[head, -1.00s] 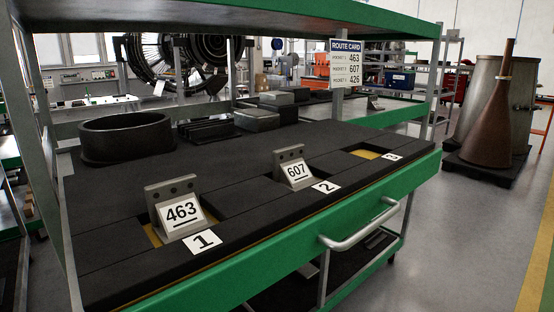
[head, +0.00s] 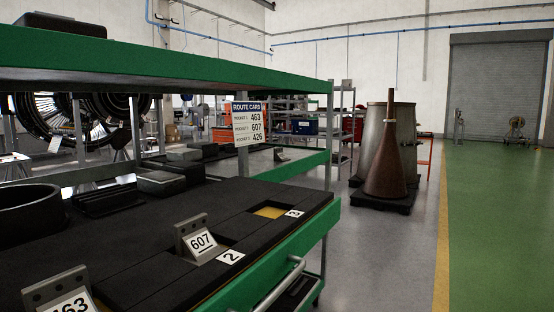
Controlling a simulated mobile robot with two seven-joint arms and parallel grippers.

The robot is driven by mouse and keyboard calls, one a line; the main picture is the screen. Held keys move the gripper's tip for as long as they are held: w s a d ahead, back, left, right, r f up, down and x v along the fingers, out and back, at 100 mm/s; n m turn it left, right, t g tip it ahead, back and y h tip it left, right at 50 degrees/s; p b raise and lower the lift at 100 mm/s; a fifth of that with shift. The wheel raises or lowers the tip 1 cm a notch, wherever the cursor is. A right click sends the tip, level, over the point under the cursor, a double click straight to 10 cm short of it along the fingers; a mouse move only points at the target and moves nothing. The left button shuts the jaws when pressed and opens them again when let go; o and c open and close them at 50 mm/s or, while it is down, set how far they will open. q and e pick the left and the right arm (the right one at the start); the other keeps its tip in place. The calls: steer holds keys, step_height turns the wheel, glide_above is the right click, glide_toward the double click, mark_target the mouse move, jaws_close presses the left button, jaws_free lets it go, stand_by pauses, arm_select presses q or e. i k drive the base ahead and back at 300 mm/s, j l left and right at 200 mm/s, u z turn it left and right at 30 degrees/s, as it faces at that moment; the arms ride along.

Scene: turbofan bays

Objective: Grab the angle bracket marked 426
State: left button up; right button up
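No bracket with a readable 426 label shows. An angle bracket marked 607 (head: 190,236) stands in pocket 2 of the black foam tray (head: 150,262) on the green cart. A bracket marked 463 (head: 52,286) is at the bottom left, partly cut off. Pocket 3 (head: 270,212) is empty and shows a yellow bottom. The route card (head: 249,122) lists 463, 607 and 426 for pockets 1, 2 and 3. A small grey bracket-like thing (head: 282,156) sits on a green-edged surface behind; its marking is too small to read. Neither gripper is in view.
A green upper shelf (head: 180,78) overhangs the cart. Dark blocks and a black ring (head: 28,208) lie on the cart. A brown cone (head: 386,165) stands on a black pallet beyond. The grey floor right of the cart and the green floor (head: 495,215) are clear.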

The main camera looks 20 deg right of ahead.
mark_target(279, 155)
steer(key=i+l, duration=0.15)
steer(key=l, duration=0.3)
steer(key=i+l+u, duration=0.1)
steer(key=l, duration=0.3)
steer(key=i+l, duration=0.15)
steer(key=l, duration=0.3)
steer(key=i+l+u, duration=0.1)
steer(key=l, duration=0.35)
steer(key=i+l+u, duration=0.2)
steer(key=l, duration=0.65)
steer(key=i+l+u, duration=0.2)
steer(key=i+l, duration=0.15)
steer(key=l, duration=0.55)
steer(key=i+l+u, duration=0.2)
steer(key=l, duration=0.7)
steer(key=l+u, duration=0.15)
steer(key=l, duration=0.8)
steer(key=i+l+u, duration=0.2)
steer(key=l, duration=0.8)
steer(key=k+j, duration=0.05)
steer(key=k, duration=0.05)
